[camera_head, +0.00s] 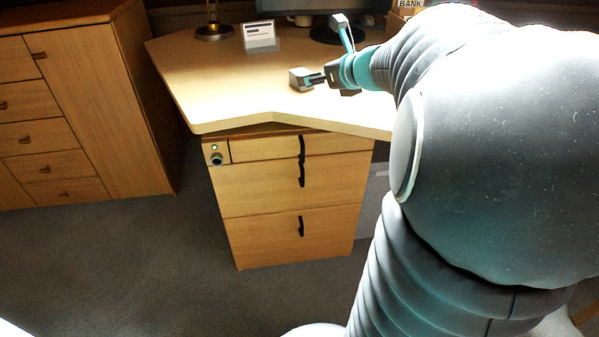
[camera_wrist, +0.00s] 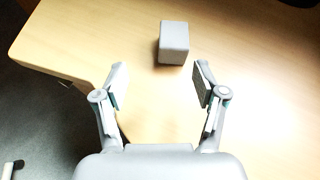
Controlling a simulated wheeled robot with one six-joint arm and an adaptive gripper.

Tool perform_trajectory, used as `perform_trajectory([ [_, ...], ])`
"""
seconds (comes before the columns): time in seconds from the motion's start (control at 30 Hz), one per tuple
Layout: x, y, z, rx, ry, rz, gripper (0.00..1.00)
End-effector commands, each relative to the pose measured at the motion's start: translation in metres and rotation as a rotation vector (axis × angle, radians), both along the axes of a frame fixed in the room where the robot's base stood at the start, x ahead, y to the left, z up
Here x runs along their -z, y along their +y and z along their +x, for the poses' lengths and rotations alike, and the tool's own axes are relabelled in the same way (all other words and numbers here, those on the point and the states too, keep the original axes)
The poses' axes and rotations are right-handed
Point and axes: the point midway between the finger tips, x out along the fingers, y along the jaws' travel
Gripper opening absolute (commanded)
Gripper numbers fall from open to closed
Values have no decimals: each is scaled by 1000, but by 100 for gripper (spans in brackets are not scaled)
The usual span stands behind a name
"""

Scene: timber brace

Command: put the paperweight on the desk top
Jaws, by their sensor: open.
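The paperweight, a small grey block (camera_wrist: 174,42), rests on the wooden desk top (camera_wrist: 270,110). In the head view my gripper (camera_head: 317,80) is low over the desk, to the right of the block.
A card stand (camera_head: 260,37), a lamp base (camera_head: 214,31) and a monitor stand (camera_head: 330,34) stand at the back of the desk. A drawer unit (camera_head: 290,190) is under the desk. A wooden cabinet (camera_head: 130,110) stands left.

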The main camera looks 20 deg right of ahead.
Motion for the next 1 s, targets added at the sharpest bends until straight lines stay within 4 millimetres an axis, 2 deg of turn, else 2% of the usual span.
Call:
perform_trajectory([
  [0.13, 8, 72, -31, -286, 30, -334, 71],
  [0.2, 17, 109, -57, -477, 39, -555, 71],
  [0.3, 35, 151, -100, -764, 36, -878, 71],
  [0.4, 54, 179, -145, -1053, 15, -1195, 71],
  [0.53, 78, 194, -200, -1418, -32, -1585, 71],
  [0.6, 89, 194, -224, -1593, -58, -1766, 71],
  [0.7, 99, 190, -249, -1792, -89, -1969, 71],
  [0.83, 107, 183, -266, -1953, -110, -2122, 71],
  [1.0, 109, 180, -272, -2013, -115, -2176, 71],
])
